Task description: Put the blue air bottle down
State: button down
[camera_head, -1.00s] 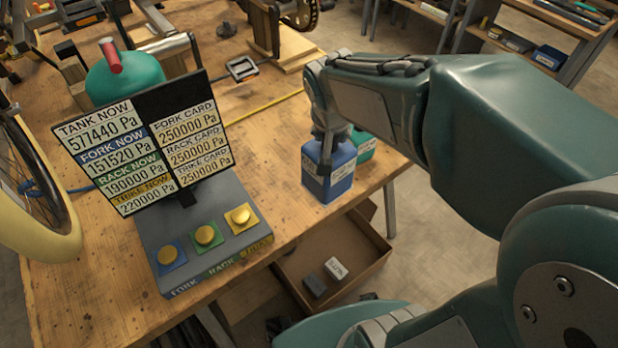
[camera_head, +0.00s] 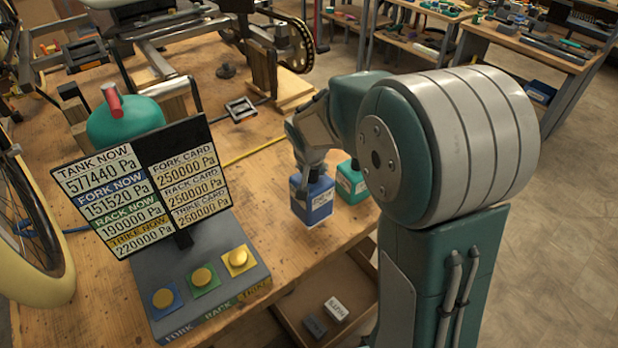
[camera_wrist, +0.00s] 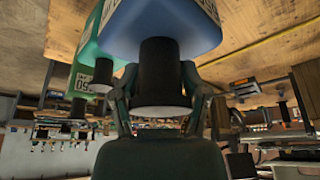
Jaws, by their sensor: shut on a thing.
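The blue air bottle (camera_head: 313,203), with a white label, is at the right front part of the wooden workbench (camera_head: 262,185). It looks close to upright. I cannot tell whether its base touches the wood or is slightly above it. My gripper (camera_head: 303,181) reaches down onto its top. In the wrist view, the blue bottle (camera_wrist: 190,30) hangs at the top of the picture, and my gripper's fingers (camera_wrist: 160,92) are shut around its black cap. The bottle's base is hidden there.
A green bottle (camera_head: 351,184) stands close on the right of the blue one. The gauge panel with its yellow buttons (camera_head: 205,275) and a green tank (camera_head: 125,125) are to the left. Below the bench edge is an open wooden box (camera_head: 347,292). Bare wood lies left of the blue bottle.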

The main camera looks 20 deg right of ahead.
jog(key=shift+w+f, duration=0.5)
jog(key=shift+f, duration=0.05)
jog(key=shift+w+a+f, duration=0.1)
jog(key=shift+f, duration=0.8)
jog(key=shift+w+a+f, duration=0.1)
jog(key=shift+f, duration=0.85)
jog(key=shift+c, duration=0.4)
grip_release()
jog(key=shift+d, duration=0.1)
jog(key=v, duration=1.2)
jog(key=s+r+n+y, duration=0.1)
jog(key=s+r+n, duration=0.1)
jog(key=s, duration=0.9)
jog(key=s+d+r+n+t, duration=0.1)
jog(key=s+r, duration=0.4)
jog(key=s, duration=0.7)
jog(key=shift+s+d+r+n+y, duration=0.2)
jog(key=shift+d+n+y, duration=0.15)
jog(key=shift+n, duration=0.45)
